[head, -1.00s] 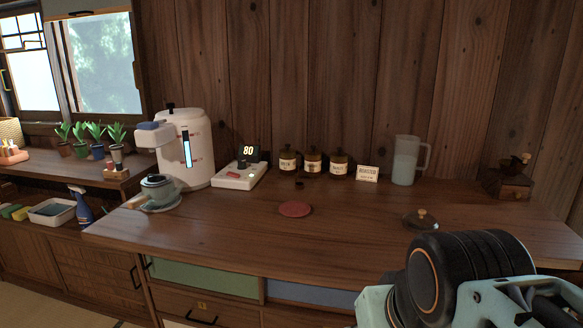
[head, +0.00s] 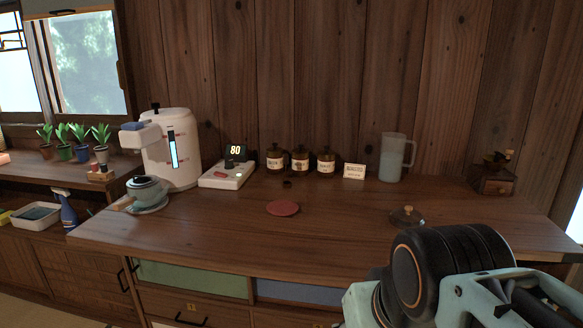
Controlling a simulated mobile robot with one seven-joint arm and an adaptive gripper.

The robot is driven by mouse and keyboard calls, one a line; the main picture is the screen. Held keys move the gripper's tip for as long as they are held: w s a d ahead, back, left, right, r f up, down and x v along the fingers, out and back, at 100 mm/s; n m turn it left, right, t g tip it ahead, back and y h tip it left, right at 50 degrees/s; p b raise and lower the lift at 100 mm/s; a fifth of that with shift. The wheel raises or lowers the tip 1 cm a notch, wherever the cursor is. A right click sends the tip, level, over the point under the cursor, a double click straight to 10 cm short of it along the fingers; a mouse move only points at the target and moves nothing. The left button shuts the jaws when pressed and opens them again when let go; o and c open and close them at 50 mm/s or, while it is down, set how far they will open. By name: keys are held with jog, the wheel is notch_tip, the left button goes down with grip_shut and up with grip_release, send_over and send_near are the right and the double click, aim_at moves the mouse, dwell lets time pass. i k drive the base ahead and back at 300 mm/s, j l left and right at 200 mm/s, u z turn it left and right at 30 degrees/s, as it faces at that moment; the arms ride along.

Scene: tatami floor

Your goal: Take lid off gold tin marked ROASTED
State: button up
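Three gold-brown tins with dark knobbed lids and pale labels stand in a row at the back of the counter, in the head view: a left tin (head: 276,159), a middle tin (head: 300,160) and a right tin (head: 326,162). All lids appear to be on. The tin labels are too small to read. A cream card (head: 354,171) that seems to read ROASTED stands just right of the right tin. Part of my arm fills the lower right corner, well apart from the tins. My gripper's fingertips do not show.
The wooden counter (head: 230,230) has free room in front around a red round mat (head: 283,208). A white dispenser (head: 171,150), scale (head: 227,174) and cup (head: 147,191) stand left. A clear jug (head: 394,160), knobbed lid (head: 407,215) and wooden grinder (head: 494,178) are right.

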aim_at(300, 151)
jog(key=i+j+z, duration=0.2)
jog(key=j+z, duration=0.2)
jog(key=i+j+z, duration=0.1)
jog(key=j+z, duration=0.35)
jog(key=j, duration=0.15)
jog(key=j+z, duration=0.4)
jog(key=j, duration=0.1)
